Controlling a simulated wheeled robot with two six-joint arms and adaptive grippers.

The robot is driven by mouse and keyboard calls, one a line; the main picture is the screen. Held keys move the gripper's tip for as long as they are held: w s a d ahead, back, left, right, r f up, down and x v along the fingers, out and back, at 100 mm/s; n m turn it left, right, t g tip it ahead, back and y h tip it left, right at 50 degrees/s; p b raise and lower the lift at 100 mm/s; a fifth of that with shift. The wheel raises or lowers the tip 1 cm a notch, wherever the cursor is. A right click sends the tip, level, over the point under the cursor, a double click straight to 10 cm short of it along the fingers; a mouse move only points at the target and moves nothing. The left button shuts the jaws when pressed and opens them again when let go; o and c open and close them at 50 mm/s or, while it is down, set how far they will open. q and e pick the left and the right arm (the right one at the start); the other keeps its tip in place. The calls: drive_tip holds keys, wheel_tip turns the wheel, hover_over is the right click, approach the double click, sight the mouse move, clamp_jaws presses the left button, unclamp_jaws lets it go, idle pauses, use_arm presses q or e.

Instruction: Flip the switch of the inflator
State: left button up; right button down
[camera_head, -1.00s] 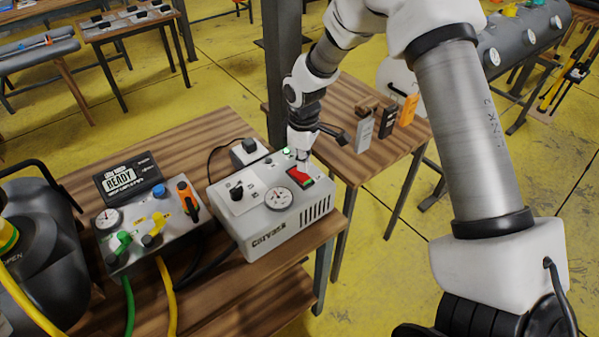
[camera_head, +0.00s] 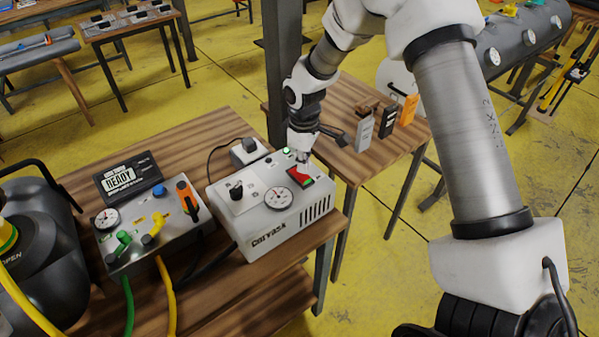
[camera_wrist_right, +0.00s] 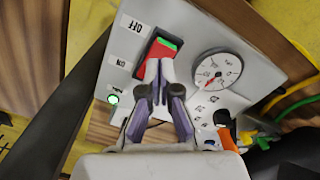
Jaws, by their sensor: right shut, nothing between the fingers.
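The inflator (camera_head: 275,215) is a white box on the wooden table, with a dial gauge, a black knob and a red rocker switch (camera_head: 300,178) on its top. A small green lamp on it is lit. In the right wrist view the switch (camera_wrist_right: 161,54) is red with a green end, beside ON and OFF labels. My right gripper (camera_head: 303,158) is shut and empty, pointing down at the switch. In the wrist view its fingertips (camera_wrist_right: 158,68) overlap the switch's near end; whether they press it I cannot tell. My left gripper is out of view.
A side table (camera_head: 350,95) holds several small blocks. Yellow and green hoses hang at the left.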

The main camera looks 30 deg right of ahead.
sight(303, 176)
drive_tip(key=shift+s+f+b, duration=0.1)
drive_tip(key=shift+f+b, duration=0.45)
drive_tip(key=shift+f, duration=0.8)
idle(0.5)
wheel_tip(303, 176, up, 7)
drive_tip(key=p, duration=0.6)
drive_tip(key=shift+p, duration=0.35)
